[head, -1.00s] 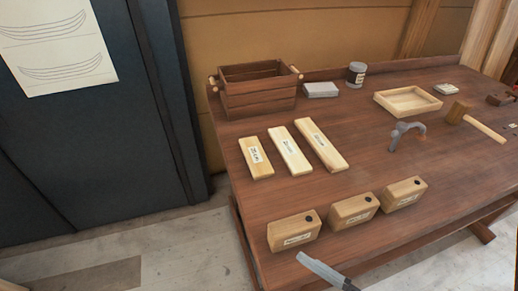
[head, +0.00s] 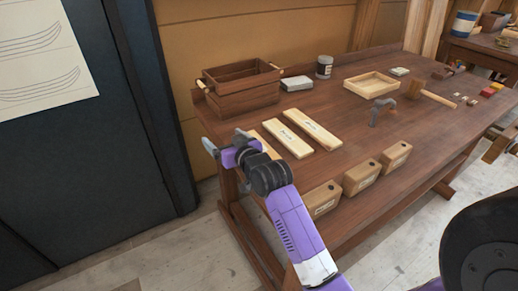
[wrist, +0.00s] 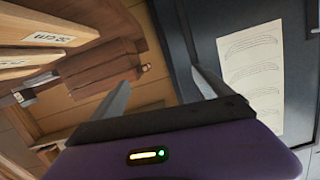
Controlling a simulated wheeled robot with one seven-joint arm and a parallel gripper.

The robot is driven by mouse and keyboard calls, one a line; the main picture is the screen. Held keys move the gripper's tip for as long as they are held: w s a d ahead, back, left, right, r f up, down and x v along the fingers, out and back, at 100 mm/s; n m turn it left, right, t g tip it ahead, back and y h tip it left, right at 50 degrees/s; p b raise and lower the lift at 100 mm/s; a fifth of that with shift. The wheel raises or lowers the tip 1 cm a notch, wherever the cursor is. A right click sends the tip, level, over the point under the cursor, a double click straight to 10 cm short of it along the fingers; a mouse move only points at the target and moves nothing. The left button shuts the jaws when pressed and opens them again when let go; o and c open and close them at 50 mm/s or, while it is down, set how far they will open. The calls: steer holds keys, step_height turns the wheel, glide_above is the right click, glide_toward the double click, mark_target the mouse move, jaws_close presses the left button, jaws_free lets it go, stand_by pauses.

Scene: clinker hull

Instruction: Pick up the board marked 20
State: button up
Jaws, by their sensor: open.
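Three pale boards lie side by side on the bench. The short leftmost board (head: 267,149) is mostly hidden behind my gripper in the head view. The middle board (head: 287,139) and the longer right board (head: 312,138) show fully. In the wrist view a board (wrist: 85,38) at upper left has a label that seems to read 20 cm; the labels are too small to read surely in the head view. My gripper (head: 226,141) is open and empty, near the bench's left edge beside the leftmost board. In the wrist view its fingers (wrist: 160,78) are apart with nothing between them.
A slatted crate (head: 242,92) stands behind the boards. Several wooden blocks (head: 361,178) line the bench's front edge. A grey clamp-like tool (head: 381,108), a shallow tray (head: 371,84) and a mallet (head: 416,92) lie to the right. A dark cabinet (head: 80,150) stands at left.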

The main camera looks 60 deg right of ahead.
steer(key=d+r+g+y, duration=0.15)
steer(key=d+g, duration=0.25)
steer(key=d, duration=1)
steer(key=s+f+g+y, duration=0.1)
steer(key=s+g, duration=0.1)
steer(key=s+f+g+y, duration=0.1)
steer(key=s+f, duration=0.1)
steer(key=s+f+g+y, duration=0.1)
steer(key=s+g, duration=0.1)
steer(key=shift+s+a+f+n+g+y, duration=0.25)
steer(key=shift+f+n+g+y, duration=0.05)
steer(key=shift+f+y, duration=0.05)
steer(key=shift+s+a+f, duration=0.1)
steer(key=shift+a+f, duration=0.05)
steer(key=shift+f, duration=0.55)
steer(key=p+x, duration=0.1)
steer(key=x, duration=0.5)
steer(key=shift+f, duration=0.35)
steer(key=shift+c, duration=0.2)
